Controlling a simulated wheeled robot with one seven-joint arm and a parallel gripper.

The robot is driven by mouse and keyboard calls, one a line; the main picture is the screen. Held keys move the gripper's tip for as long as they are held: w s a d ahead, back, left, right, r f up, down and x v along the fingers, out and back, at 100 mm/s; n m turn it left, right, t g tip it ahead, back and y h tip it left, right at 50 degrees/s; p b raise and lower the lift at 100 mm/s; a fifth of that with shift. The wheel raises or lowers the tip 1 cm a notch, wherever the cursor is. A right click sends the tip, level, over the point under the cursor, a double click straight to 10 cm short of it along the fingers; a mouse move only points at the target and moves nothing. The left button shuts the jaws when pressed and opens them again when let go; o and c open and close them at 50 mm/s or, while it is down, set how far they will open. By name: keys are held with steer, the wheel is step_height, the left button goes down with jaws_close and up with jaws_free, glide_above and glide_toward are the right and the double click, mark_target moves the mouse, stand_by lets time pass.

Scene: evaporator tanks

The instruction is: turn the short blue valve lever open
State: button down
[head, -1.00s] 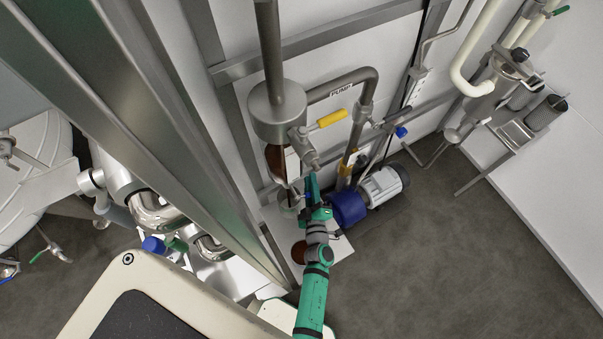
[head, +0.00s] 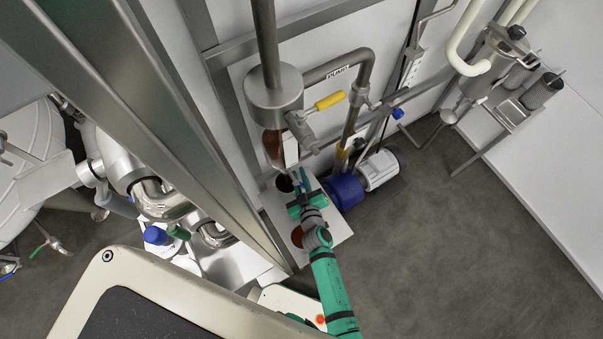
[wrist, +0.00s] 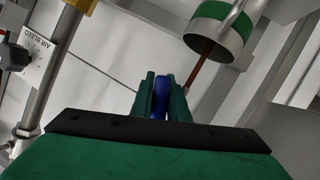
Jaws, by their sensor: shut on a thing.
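My gripper (head: 302,184) is in the lower middle of the head view, beside the blue-ended pump. In the wrist view its two green fingers (wrist: 160,92) are closed on a narrow blue lever (wrist: 160,100), with one finger on each side. Most of the lever is hidden between the fingers, and the valve body behind it cannot be made out. In the head view the gripper covers nearly all of the lever.
The blue and white pump (head: 345,191) stands close right of my gripper. A green-banded spout (wrist: 222,25) with a brown stream is above right of the fingers. Grey floor (head: 450,240) is open to the right.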

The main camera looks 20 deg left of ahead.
steer(key=shift+s+a+f+m+g, duration=0.25)
steer(key=shift+s+a+m+g, duration=0.05)
steer(key=shift+s+m, duration=0.1)
stand_by(0.4)
steer(key=c, duration=1.7)
jaws_free()
steer(key=shift+d, duration=0.1)
steer(key=shift+r, duration=0.1)
